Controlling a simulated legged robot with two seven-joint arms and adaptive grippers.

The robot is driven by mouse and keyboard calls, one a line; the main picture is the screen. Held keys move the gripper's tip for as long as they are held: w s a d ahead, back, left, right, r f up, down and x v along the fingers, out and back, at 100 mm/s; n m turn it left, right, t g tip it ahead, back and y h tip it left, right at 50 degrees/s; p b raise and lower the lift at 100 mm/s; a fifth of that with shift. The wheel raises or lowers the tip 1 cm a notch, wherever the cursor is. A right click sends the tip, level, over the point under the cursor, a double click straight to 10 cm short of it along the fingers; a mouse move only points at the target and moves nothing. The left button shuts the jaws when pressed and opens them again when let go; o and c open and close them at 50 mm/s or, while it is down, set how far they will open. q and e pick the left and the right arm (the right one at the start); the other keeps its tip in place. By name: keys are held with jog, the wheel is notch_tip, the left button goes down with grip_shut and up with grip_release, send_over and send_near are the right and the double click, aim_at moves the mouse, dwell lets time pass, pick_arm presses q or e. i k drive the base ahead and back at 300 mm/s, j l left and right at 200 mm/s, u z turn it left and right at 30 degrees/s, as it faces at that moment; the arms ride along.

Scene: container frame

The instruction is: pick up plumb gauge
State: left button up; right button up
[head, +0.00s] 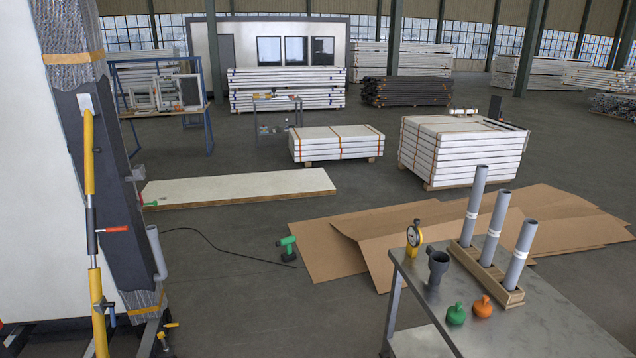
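A yellow hand-sized gauge with a round dial, which looks like the plumb gauge (414,236), stands upright near the far left corner of the metal table (540,318) at the lower right. A dark grey cup-like pipe fitting (437,267) stands just in front of it to the right. Neither of my grippers shows in the head view, and nothing is touching the gauge.
A wooden rack (487,274) with three upright grey pipes stands on the table. A green (456,314) and an orange (482,306) rounded object sit in front. Cardboard sheets (450,238) and a green drill (287,248) lie on the floor. A yellow pole (91,190) stands left.

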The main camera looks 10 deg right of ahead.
aim_at(415, 235)
jog(key=i+j+z, duration=0.15)
jog(key=i+z, duration=0.35)
jog(key=i+j+z, duration=0.35)
jog(key=i+z, duration=0.15)
jog(key=i+j+z, duration=0.45)
jog(key=i+j, duration=0.15)
